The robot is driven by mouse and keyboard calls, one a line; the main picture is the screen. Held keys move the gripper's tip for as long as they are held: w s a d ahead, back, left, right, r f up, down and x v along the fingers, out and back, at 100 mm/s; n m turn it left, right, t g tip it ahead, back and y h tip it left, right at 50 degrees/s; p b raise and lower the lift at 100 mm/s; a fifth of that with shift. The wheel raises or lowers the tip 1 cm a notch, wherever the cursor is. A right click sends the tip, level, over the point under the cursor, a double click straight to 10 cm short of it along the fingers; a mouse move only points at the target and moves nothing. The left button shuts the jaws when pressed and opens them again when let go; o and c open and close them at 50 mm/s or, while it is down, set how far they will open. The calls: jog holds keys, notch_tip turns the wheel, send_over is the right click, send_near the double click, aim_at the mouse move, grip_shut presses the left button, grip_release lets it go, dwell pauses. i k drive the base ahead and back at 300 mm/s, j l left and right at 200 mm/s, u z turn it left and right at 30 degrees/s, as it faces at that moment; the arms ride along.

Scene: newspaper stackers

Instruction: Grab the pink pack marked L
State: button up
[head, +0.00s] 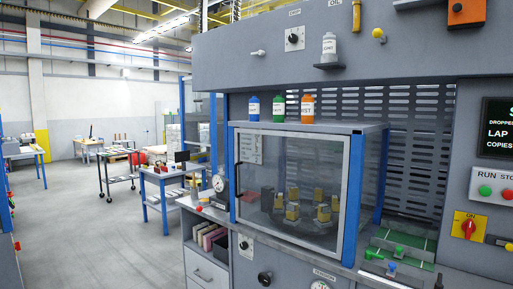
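Several pale pink and beige packs (208,238) stand side by side in an open compartment under the grey counter, left of the glazed cabinet. They are small here, and I cannot read any letter on them, so I cannot tell which one is marked L. My gripper is not in view.
A glazed cabinet (289,134) with blue posts stands on the counter, with brass-coloured blocks inside. Blue, green and orange bottles (307,108) stand on top. A drawer (208,272) lies below the packs. Blue-legged tables (165,184) stand further back. The grey floor (95,250) at left is clear.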

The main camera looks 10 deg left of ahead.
aim_at(208, 238)
jog(key=i+j+u, duration=0.25)
jog(key=i+j, duration=0.7)
jog(key=i+j+u, duration=0.25)
jog(key=i+j, duration=0.6)
jog(key=i, duration=0.15)
